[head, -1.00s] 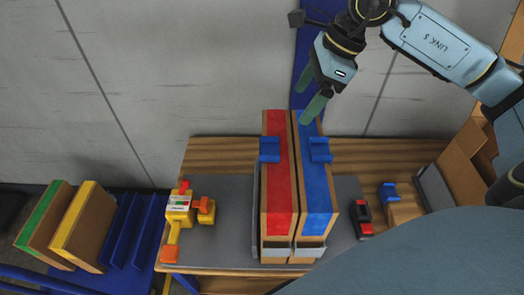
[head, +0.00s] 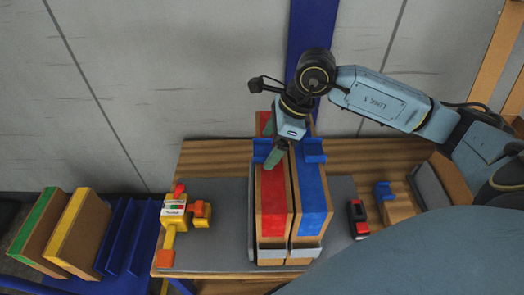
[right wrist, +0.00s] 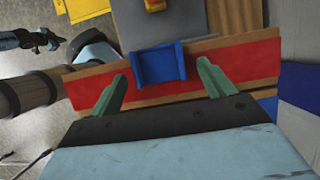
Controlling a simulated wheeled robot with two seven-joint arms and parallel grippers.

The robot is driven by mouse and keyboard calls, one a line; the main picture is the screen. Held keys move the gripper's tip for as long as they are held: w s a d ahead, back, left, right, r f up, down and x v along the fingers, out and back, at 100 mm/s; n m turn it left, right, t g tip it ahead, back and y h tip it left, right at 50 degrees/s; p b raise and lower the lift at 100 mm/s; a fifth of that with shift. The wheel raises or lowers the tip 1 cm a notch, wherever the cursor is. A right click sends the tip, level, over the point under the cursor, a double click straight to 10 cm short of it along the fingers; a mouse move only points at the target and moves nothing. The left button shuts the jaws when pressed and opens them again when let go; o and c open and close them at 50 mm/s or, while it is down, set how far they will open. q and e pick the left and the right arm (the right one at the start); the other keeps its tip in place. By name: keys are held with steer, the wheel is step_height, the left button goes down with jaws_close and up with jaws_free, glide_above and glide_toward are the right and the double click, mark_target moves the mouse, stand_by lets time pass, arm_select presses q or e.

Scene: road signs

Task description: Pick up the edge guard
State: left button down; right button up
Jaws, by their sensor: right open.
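A blue edge guard (head: 261,149) sits on the top edge of the red-faced panel (head: 273,200). A second blue edge guard (head: 313,151) sits on the blue-faced panel (head: 312,196) beside it. My right gripper (head: 274,156) is over the red-faced panel, close to its guard, with the guard partly hidden behind it in the head view. In the right wrist view, the open fingers (right wrist: 161,74) stand on either side of the blue guard (right wrist: 158,66), with gaps between, and hold nothing.
A yellow tool (head: 174,213) stands left of the panels on the grey mat (head: 222,225). A red-and-black item (head: 358,218) and a small block with a blue piece (head: 385,191) are at the right. More panels (head: 67,233) stand in a blue rack at far left.

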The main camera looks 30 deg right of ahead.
steer(key=shift+c, duration=0.4)
steer(key=c, duration=1)
